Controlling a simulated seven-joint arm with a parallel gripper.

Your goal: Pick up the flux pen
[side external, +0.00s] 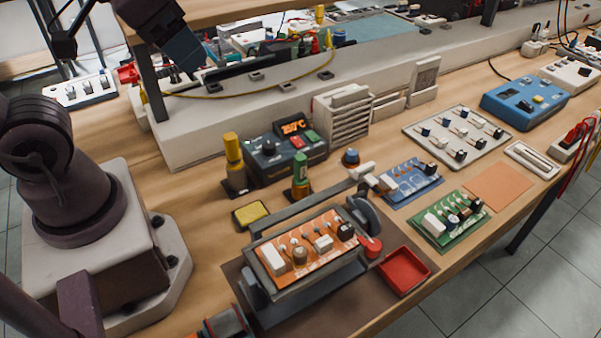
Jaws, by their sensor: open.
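I cannot tell for sure which thing is the flux pen. Two upright pen-like things stand on the bench in small dark holders: a yellow one (234,150) left of the dark control unit, and a shorter green one (301,168) in front of that unit, with a yellow-orange lower part. My gripper (191,58) is at the upper left, above the raised back ledge and well away from both. It is open and holds nothing that I can see; its fingertips are hard to make out.
A circuit-board holder (262,297) with an orange board fills the front middle. A red tray (403,271) stands right of it. A station with a lit display (286,148), a yellow sponge (251,213) and a white slotted block (343,117) stand nearby. Bare wood lies left of the sponge.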

